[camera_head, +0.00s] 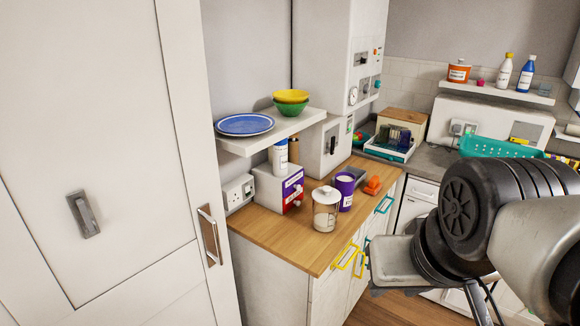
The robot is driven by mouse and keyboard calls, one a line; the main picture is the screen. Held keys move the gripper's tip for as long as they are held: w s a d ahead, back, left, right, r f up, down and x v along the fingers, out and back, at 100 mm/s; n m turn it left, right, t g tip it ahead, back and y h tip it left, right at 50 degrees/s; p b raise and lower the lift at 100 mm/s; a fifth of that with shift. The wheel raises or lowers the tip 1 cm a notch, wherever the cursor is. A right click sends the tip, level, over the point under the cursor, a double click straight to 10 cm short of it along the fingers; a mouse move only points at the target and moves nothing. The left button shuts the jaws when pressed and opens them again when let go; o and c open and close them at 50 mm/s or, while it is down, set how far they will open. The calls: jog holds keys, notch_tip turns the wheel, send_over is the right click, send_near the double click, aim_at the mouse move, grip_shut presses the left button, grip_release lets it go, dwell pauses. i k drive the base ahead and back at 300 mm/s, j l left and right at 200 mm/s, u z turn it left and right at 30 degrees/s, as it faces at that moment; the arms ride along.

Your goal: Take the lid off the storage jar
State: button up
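The storage jar (325,218) is a clear glass jar standing upright near the front edge of the wooden counter, with pale contents in its lower part. Its white lid (326,194) sits on top and has a small knob. My gripper (392,262) is at the lower right, in front of the cupboards and apart from the jar. It is partly hidden by my arm, and its fingers cannot be made out clearly.
A purple canister (346,190) stands close behind the jar to the right. An orange object (372,186) lies beyond it. A white and purple box (280,188) is behind left. A shelf (270,135) overhangs the counter's back. The wooden counter (278,235) is bare left of the jar.

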aim_at(326, 195)
jog(key=u, duration=0.5)
jog(key=i+l+u, duration=0.15)
jog(key=u, duration=0.2)
jog(key=i+l+u, duration=0.1)
jog(key=l+u, duration=0.2)
jog(key=i+l+u, duration=0.1)
jog(key=l+u, duration=0.25)
jog(key=i+l+u, duration=0.1)
jog(key=l+u, duration=0.2)
jog(key=l, duration=0.9)
jog(key=i+l, duration=0.1)
jog(key=l, duration=1.15)
